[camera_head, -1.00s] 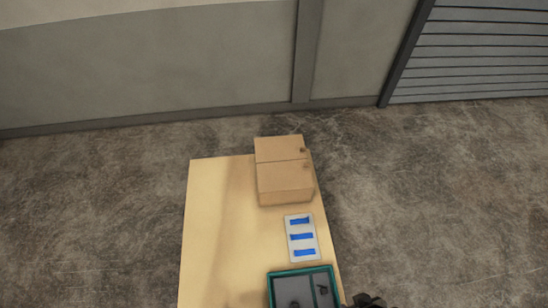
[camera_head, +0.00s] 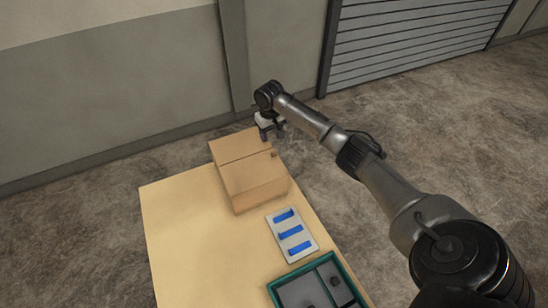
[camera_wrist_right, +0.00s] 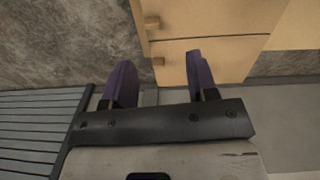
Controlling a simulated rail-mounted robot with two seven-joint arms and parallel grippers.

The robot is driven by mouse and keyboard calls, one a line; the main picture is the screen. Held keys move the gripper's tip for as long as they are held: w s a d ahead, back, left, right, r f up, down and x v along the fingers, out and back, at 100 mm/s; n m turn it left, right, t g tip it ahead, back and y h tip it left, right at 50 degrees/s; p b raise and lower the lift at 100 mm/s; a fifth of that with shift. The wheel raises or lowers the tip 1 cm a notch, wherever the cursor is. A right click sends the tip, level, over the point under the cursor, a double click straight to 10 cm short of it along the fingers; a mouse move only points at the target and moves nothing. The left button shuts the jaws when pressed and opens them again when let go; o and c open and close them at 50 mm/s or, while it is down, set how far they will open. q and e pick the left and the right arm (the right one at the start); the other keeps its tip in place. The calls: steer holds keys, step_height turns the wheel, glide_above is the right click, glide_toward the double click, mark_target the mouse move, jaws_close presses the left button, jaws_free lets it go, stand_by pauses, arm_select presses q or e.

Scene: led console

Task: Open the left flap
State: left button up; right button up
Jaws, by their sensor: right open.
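A light wooden box (camera_head: 250,180) stands at the far end of the table. A seam splits its top into a far and a near panel, both flat and shut. One small knob (camera_head: 273,154) shows at its right edge. My right gripper (camera_head: 271,134) is open and empty beside the box's far right corner. In the right wrist view two panels with small knobs show: one knob (camera_wrist_right: 152,22) above, another knob (camera_wrist_right: 158,61) between the open fingers (camera_wrist_right: 160,66) in the picture. I cannot tell whether they touch. My left gripper is out of view.
The table (camera_head: 190,235) is bare left of the box. A pale plate (camera_head: 291,232) with blue bars lies in front of the box. A teal-rimmed tray (camera_head: 283,282) with dark contents sits nearer. A wall and slatted shutter (camera_head: 410,45) stand behind.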

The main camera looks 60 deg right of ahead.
steer(key=shift+m, duration=0.4)
steer(key=f, duration=0.4)
steer(key=d+f, duration=0.1)
steer(key=f, duration=0.3)
steer(key=d+f+b, duration=0.1)
steer(key=f, duration=0.3)
steer(key=shift+d+f, duration=0.1)
steer(key=shift+f, duration=0.1)
jaws_close()
